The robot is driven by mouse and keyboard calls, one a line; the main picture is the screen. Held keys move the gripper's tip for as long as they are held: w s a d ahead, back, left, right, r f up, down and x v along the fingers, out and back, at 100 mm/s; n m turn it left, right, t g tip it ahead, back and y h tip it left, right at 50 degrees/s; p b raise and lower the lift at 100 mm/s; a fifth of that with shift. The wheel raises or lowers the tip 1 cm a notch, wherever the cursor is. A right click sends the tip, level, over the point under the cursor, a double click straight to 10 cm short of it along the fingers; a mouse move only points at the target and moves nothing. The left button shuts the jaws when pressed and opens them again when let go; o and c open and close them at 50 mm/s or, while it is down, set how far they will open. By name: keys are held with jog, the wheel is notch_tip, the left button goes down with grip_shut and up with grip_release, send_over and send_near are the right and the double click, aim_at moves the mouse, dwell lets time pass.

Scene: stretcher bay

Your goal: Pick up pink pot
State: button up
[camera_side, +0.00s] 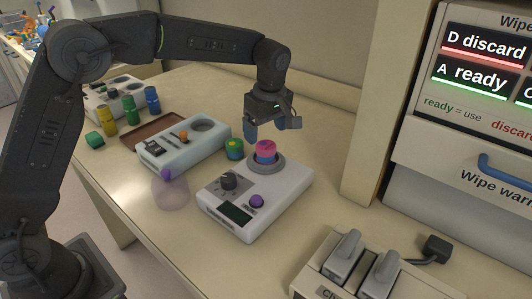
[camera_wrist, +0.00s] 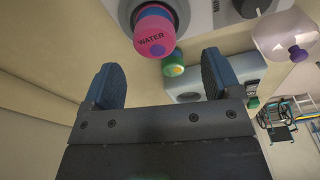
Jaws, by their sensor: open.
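The pink pot (camera_side: 266,148) has a pink top over a blue band. It stands in a round grey seat on the white device in the side view. In the wrist view the pink pot (camera_wrist: 155,38) shows a label reading "WATER" and lies beyond my fingertips, near the top. My gripper (camera_side: 272,128) is open and empty, just above and beside the pot in the side view. In the wrist view its two blue fingers (camera_wrist: 165,78) are spread apart, with nothing between them.
A green pot (camera_side: 234,148) stands close to the left of the white device (camera_side: 285,195). A pale blue device (camera_side: 180,148), a brown tray (camera_side: 150,130) and several coloured bottles are further left. A clear purple-topped dome (camera_side: 170,190) stands in front. A charger (camera_side: 360,270) is at lower right.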

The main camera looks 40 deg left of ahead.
aim_at(266, 145)
jog(key=shift+w+a+f, duration=0.1)
jog(key=shift+w+f, duration=0.05)
jog(key=shift+f, duration=0.85)
jog(key=shift+w+a+f, duration=0.1)
jog(key=shift+a+f, duration=0.05)
jog(key=shift+f, duration=0.85)
jog(key=shift+w+a+f, duration=0.1)
jog(key=shift+w+f, duration=0.05)
jog(key=shift+f, duration=0.85)
jog(key=c, duration=1)
jog(key=shift+r, duration=0.1)
